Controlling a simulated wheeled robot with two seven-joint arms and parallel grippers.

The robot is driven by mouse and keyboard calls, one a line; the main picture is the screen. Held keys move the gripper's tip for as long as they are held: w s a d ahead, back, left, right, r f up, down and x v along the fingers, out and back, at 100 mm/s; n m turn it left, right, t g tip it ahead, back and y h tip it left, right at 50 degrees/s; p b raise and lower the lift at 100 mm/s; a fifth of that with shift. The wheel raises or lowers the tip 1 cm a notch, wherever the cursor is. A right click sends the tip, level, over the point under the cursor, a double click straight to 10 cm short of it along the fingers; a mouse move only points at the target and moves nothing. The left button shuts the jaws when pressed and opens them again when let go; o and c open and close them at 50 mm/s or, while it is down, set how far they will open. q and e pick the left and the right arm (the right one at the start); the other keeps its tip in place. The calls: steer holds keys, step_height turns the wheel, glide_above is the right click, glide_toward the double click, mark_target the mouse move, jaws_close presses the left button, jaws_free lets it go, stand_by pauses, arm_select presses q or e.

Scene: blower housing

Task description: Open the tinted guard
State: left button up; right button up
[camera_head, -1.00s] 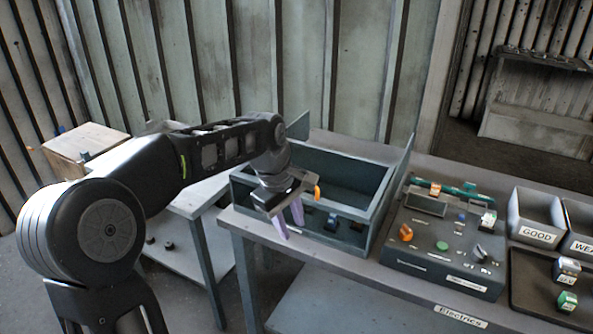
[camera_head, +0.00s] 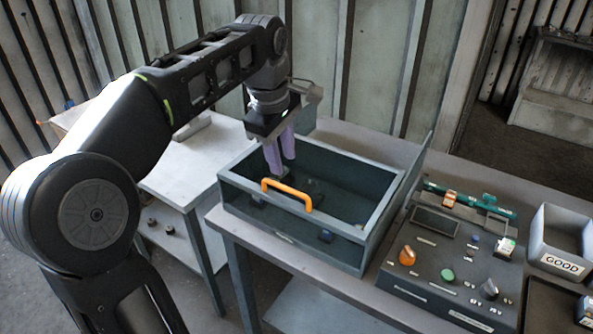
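The tinted guard (camera_head: 335,184) is on a dark green-grey box (camera_head: 290,234) on the bench. Its orange handle (camera_head: 287,192) stands at the front upper edge, and dark parts show dimly behind the tinted surface. I cannot tell whether the guard is fully down. My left gripper (camera_head: 281,166) points down over the left part of the box, behind the handle. Its two purple fingers look slightly apart, with nothing seen between them. The gripper is clear of the handle; contact with the guard cannot be judged. My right gripper is not in view.
A control panel (camera_head: 455,263) with knobs and a green button stands right of the box. An upright plate (camera_head: 418,172) rises at the box's right side. A grey bin marked GOOD (camera_head: 560,262) is farther right. A lower side table (camera_head: 185,178) is at left.

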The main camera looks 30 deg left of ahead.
mark_target(287, 187)
arm_select(q)
steer(key=f, duration=0.5)
steer(key=w+f, duration=0.1)
steer(key=f, duration=0.1)
steer(key=shift+f+p, duration=0.3)
jaws_close()
stand_by(0.4)
stand_by(1.1)
